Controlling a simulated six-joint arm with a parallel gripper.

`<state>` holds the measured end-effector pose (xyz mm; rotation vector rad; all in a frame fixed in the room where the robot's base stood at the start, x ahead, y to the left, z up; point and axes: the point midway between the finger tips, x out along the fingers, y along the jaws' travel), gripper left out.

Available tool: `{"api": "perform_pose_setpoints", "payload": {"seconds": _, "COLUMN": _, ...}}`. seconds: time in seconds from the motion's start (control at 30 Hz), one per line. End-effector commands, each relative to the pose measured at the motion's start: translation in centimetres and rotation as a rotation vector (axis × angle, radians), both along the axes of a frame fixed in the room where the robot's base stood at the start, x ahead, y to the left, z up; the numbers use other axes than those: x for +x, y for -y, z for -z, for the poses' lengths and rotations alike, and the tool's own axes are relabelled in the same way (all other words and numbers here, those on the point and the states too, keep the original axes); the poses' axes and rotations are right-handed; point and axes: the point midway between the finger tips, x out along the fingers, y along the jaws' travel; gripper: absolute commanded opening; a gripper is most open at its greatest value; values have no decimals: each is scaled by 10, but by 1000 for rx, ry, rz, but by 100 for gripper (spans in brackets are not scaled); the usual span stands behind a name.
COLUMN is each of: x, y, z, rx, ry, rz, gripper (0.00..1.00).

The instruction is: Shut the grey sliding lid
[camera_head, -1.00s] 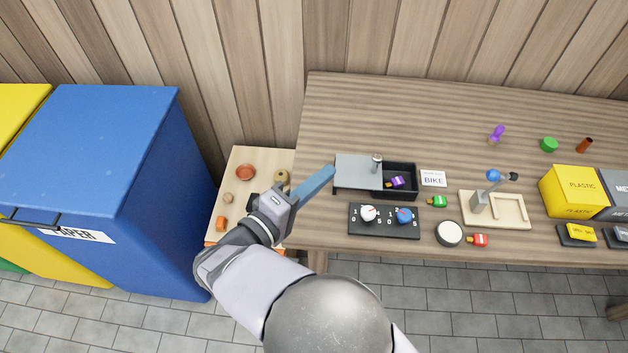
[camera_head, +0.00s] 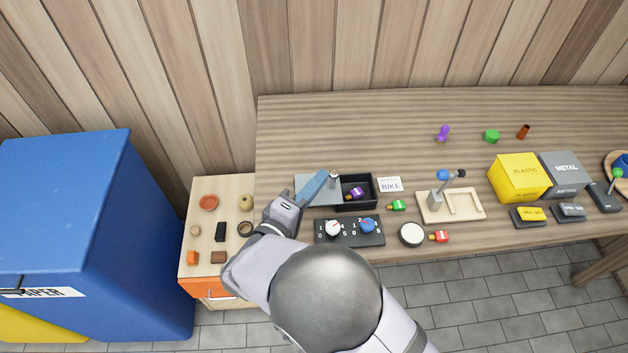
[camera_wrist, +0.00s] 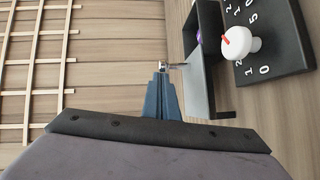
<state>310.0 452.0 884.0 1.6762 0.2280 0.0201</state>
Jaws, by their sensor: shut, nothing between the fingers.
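The grey sliding lid (camera_head: 306,184) covers the left part of a black box (camera_head: 374,191). The box's right part is open and holds a small purple bottle (camera_head: 355,193). A small metal knob (camera_head: 334,176) stands at the lid's right end. My gripper (camera_head: 324,173) is shut and empty, its blue fingers over the lid just left of the knob. In the wrist view the fingertips (camera_wrist: 162,73) are close beside the knob (camera_wrist: 176,65), with the lid (camera_wrist: 197,92) to their right. I cannot tell whether they touch the knob.
A black panel with a white dial (camera_head: 333,228) and a blue dial (camera_head: 367,225) lies in front of the box. The bench (camera_head: 300,125) behind the box is clear.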

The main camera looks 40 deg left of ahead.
Motion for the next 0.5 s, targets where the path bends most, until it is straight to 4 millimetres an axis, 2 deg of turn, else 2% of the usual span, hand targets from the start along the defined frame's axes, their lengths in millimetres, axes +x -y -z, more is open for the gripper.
{"api": "perform_pose_setpoints", "payload": {"seconds": 0.23, "x": 6, "y": 6, "z": 1, "rx": 1, "ry": 1, "rz": 3, "gripper": 0}}
{"api": "perform_pose_setpoints", "payload": {"seconds": 0.5, "x": 46, "y": 46, "z": 4, "rx": 2, "ry": 1, "rz": 7, "gripper": 0}}
